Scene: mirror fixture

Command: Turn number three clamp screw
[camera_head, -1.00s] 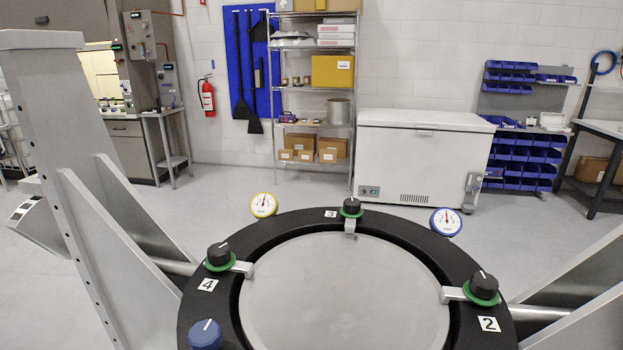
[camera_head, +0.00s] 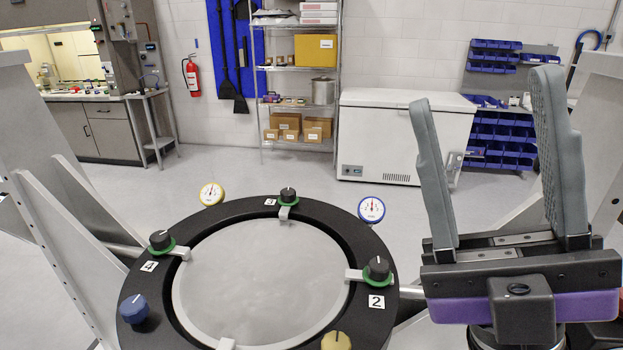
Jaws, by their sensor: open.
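The number three clamp screw (camera_head: 288,196) is a black knob with a white pointer line on a green base. It stands at the far side of the black ring (camera_head: 235,212), beside the label "3" (camera_head: 270,202). A small metal clamp (camera_head: 284,213) reaches from it onto the round grey mirror disc (camera_head: 260,275). My gripper (camera_head: 490,90) is at the right of the view, fingers pointing up, open and empty. It is apart from the ring and to the right of the number three screw.
Other knobs on the ring are number four (camera_head: 160,240), number two (camera_head: 377,269), a blue one (camera_head: 134,309) and a yellow one (camera_head: 336,341). A yellow dial (camera_head: 211,194) and a blue dial (camera_head: 371,210) stand at the rim. Grey frame uprights flank the ring.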

